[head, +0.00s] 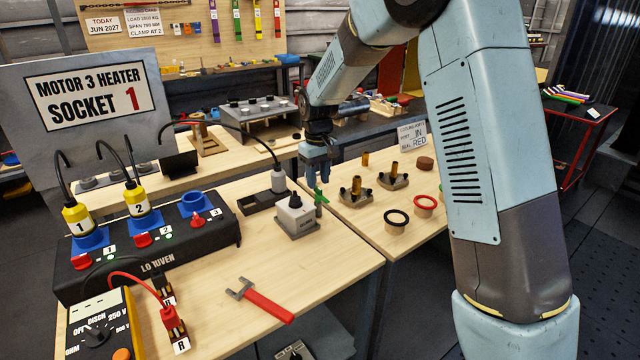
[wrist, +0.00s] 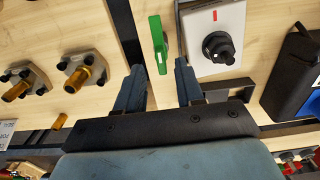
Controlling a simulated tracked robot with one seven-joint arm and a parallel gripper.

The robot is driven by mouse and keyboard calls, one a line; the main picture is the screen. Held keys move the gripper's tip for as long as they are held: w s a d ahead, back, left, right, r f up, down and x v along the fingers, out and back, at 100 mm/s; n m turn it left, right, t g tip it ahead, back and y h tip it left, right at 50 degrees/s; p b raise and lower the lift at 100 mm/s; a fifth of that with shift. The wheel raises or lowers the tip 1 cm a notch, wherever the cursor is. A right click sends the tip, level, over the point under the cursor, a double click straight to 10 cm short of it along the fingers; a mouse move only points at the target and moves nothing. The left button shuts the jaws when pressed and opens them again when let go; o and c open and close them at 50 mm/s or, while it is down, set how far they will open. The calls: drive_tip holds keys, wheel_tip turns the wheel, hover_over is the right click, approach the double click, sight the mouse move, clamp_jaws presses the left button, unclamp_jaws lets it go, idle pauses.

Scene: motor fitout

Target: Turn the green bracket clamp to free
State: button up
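The green bracket clamp (head: 319,198) stands at the table edge, just right of a grey box with a black knob (head: 296,219). In the wrist view the clamp is a narrow green bar (wrist: 158,40), and the knob box (wrist: 220,25) is to its right. My gripper (head: 316,180) points down at the clamp from above. In the wrist view my gripper (wrist: 159,66) is open, its two fingers apart, with the lower end of the green bar showing between the fingertips. I cannot tell whether the fingers touch it.
Brass fittings on grey flanges (head: 355,190) and red and black rings (head: 425,202) sit on the right table. The socket box (head: 150,255) with yellow plugs, a meter (head: 100,330) and a red-handled wrench (head: 262,300) are left. A gap runs between the tables.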

sight(318, 187)
wheel_tip(318, 187, up, 11)
drive_tip(key=shift+r, duration=0.2)
idle(0.3)
